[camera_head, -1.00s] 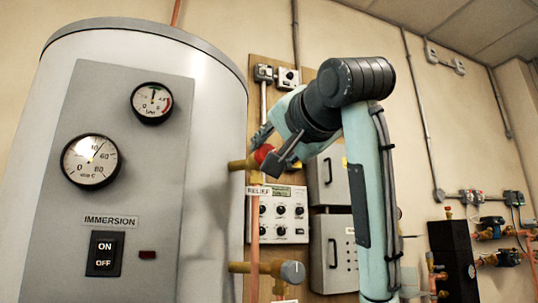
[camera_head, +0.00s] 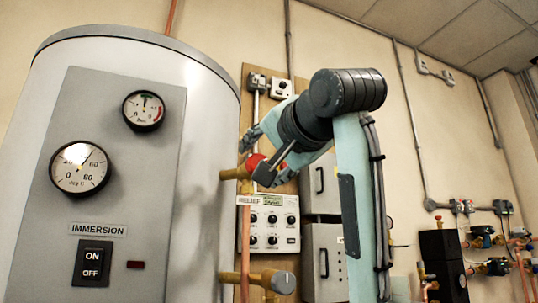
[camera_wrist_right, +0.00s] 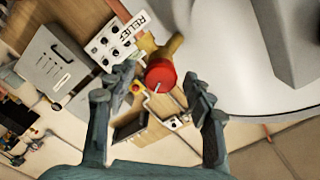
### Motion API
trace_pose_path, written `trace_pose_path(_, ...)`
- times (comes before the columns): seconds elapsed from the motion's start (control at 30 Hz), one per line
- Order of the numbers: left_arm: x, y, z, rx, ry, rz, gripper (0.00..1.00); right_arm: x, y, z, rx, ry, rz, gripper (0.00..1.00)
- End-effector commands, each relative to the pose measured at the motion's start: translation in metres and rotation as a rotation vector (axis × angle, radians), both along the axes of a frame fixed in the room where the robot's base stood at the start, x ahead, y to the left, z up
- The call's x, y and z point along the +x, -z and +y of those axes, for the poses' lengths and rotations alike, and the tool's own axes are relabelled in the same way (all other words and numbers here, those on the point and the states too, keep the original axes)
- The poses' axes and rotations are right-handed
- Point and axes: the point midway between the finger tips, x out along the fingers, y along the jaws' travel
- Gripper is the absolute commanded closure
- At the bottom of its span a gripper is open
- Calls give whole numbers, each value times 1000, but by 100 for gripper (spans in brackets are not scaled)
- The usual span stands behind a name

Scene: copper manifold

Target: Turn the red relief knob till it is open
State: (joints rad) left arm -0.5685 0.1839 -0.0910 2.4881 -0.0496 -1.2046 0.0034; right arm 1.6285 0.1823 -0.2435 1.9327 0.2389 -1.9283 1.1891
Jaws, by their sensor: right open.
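The red relief knob (camera_head: 254,163) sits on a brass fitting (camera_head: 232,173) at the tank's right side, above the RELIEF label. In the right wrist view the round red knob (camera_wrist_right: 160,76) faces me, with a pale line near its lower edge. My right gripper (camera_head: 256,158) is open, one finger above the knob and one below right of it. In the wrist view the knob lies between the spread fingertips (camera_wrist_right: 160,79); I cannot tell whether they touch it. My left gripper is out of view.
The grey tank (camera_head: 207,115) with gauges and an IMMERSION switch (camera_head: 93,263) stands close on the left. A control box (camera_head: 273,225) and grey cabinets (camera_head: 322,252) are on the wall below and right. A lower brass valve with a grey knob (camera_head: 284,283) sits beneath.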

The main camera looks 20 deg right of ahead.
Motion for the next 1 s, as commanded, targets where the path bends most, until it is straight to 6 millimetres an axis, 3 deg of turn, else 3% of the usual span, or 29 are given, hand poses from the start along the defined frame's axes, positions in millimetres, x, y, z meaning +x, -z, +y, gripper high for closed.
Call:
trace_pose_path(0.47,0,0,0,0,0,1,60,-50,-1,-6,-2,10,-4,47)
trace_pose_path(0.6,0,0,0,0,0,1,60,-83,-3,-5,-4,7,-10,47)
trace_pose_path(0.73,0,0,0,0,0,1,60,-103,-2,-5,-2,5,-7,47)
trace_pose_path(1.0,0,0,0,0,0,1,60,-118,0,-4,1,1,-1,47)
